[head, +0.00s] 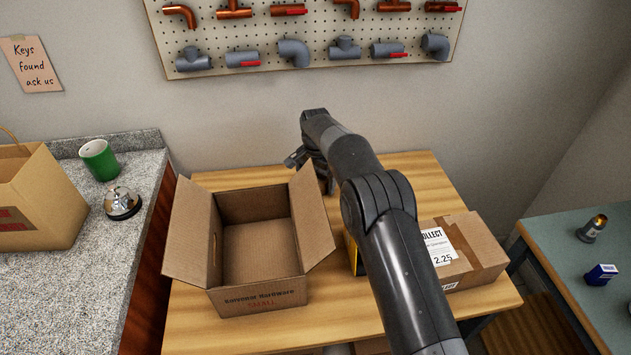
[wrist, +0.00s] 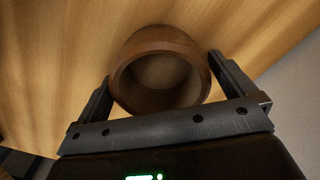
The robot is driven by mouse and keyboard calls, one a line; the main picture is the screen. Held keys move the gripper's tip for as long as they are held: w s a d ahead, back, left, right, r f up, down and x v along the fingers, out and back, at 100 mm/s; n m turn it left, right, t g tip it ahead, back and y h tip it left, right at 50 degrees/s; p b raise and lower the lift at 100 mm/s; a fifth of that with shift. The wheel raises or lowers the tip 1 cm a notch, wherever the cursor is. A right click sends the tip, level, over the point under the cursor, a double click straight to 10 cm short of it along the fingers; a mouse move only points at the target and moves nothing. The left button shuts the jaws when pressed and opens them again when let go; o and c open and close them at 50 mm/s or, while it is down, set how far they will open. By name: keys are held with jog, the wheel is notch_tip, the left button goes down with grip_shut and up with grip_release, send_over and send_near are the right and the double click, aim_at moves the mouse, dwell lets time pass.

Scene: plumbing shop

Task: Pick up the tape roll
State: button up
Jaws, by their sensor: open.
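The tape roll (wrist: 160,40) is a brown ring on the wooden table, seen in the wrist view with its round opening facing the camera. My gripper (wrist: 160,70) is open, with one finger on each side of the roll. The fingers reach alongside its near part; I cannot tell whether either touches it. The roll is hidden there.
An open, empty cardboard box (head: 258,298) stands left of my gripper. A closed, labelled carton (head: 480,250) lies to the right, with something yellow partly hidden behind my arm. A counter (head: 75,300) at left holds a bag, a green cup and a bell. The wall is close behind.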

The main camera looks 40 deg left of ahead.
jog(key=c, duration=0.9)
jog(key=shift+r, duration=0.1)
